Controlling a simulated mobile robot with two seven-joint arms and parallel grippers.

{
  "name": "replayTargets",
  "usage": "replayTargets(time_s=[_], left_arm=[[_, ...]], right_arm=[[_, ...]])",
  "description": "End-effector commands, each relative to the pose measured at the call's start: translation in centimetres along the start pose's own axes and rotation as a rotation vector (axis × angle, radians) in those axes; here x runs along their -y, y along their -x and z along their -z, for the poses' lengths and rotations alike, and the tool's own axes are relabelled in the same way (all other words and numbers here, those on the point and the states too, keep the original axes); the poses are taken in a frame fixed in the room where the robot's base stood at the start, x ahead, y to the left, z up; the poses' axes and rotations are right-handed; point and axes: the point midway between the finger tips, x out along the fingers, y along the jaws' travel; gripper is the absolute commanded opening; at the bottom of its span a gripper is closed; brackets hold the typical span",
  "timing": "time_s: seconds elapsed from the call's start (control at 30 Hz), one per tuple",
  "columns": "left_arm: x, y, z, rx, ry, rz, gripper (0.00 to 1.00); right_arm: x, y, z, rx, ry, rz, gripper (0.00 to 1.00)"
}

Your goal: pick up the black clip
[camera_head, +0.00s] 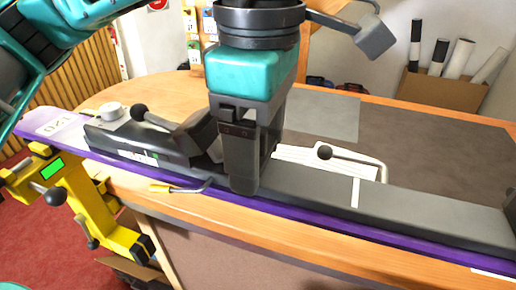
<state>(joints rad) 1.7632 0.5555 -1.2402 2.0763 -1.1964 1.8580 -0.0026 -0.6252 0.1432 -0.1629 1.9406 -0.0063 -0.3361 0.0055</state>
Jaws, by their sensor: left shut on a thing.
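My left gripper (240,185) points down at the middle of the bench's front edge, over the long dark bar (400,205). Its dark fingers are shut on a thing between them. The fingers hide most of what they hold, and I cannot make out the black clip's outline apart from them. A dark angled piece (206,140) shows just left of the fingers; I cannot tell whether it belongs to the clip or to the black device beside it. My right gripper is not in view.
A black device with a ball-ended lever (141,113) stands left of the gripper. A yellow-handled tool (162,188) lies in front. A white plate with a knob (325,153) is behind right. A yellow stand (75,200) is front left. A box of rolls (435,90) is behind.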

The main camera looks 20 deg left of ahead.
Motion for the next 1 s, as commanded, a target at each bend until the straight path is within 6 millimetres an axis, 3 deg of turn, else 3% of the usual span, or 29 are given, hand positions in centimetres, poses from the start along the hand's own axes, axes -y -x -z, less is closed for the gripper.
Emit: replayTargets(time_s=[0.17,0.4,0.6,1.0], left_arm=[[0.0,3.6,-0.1,0.003,0.000,-0.005,0.48],[0.1,11.4,0.0,0.002,0.002,-0.008,0.48],[0.1,16.4,0.0,0.000,0.003,-0.006,0.48],[0.2,19.2,0.0,-0.001,0.000,-0.002,0.48]], right_arm=[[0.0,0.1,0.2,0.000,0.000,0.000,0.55],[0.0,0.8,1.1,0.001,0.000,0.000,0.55],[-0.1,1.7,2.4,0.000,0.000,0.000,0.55],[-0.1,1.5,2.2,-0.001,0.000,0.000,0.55]])
